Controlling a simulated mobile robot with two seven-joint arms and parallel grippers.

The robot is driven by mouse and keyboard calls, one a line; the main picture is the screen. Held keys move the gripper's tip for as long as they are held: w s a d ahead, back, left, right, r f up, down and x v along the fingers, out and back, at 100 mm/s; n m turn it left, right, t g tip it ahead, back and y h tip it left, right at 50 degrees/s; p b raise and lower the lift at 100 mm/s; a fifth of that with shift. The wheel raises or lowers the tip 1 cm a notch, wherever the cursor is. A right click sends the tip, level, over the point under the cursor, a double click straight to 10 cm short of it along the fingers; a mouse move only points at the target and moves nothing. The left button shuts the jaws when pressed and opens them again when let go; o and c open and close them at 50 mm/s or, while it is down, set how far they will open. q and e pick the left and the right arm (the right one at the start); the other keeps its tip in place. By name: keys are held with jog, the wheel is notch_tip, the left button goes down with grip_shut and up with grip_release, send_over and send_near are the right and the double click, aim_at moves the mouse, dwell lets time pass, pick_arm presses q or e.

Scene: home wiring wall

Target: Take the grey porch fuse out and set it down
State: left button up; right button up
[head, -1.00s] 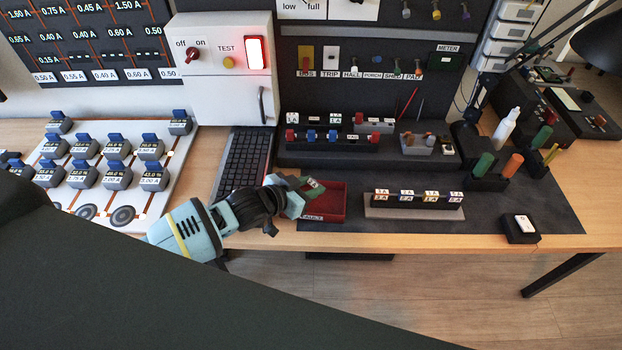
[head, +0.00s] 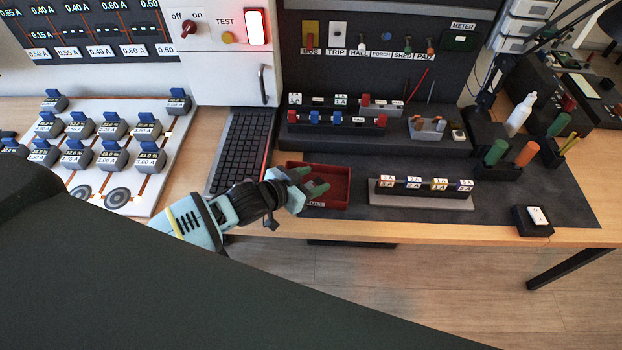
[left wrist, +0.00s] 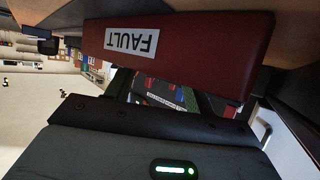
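My left gripper (head: 316,178) is at the near left side of the red tray (head: 346,188). Its green fingers are apart, with nothing visible between them. In the left wrist view the fingers (left wrist: 163,92) are also apart, close to the tray's red wall (left wrist: 200,40) with its FAULT label. I cannot pick out the grey porch fuse for certain. A PORCH label (head: 381,54) is on the upright panel. Below it, the fuse block (head: 335,127) on the dark step holds small red and blue pieces. My right gripper is not in view.
A grey rack (head: 420,200) of labelled fuses stands right of the tray. A black block with a white piece (head: 533,221) is near the front edge. A keyboard (head: 240,150) lies left of the tray. The dark mat (head: 545,190) has free room at right.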

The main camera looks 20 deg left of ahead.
pick_arm(q)
jog(key=shift+r, duration=0.1)
jog(key=shift+r, duration=0.35)
notch_tip(320, 180, up, 3)
jog(key=shift+f, duration=0.1)
jog(key=s+d, duration=0.1)
jog(key=s, duration=0.4)
jog(key=s+d+r, duration=0.1)
jog(key=s+d, duration=0.1)
jog(key=s, duration=0.3)
jog(key=s+d, duration=0.1)
jog(key=s, duration=0.4)
jog(key=shift+s+d+r, duration=0.15)
jog(key=shift+d+r, duration=0.05)
jog(key=shift+d, duration=0.15)
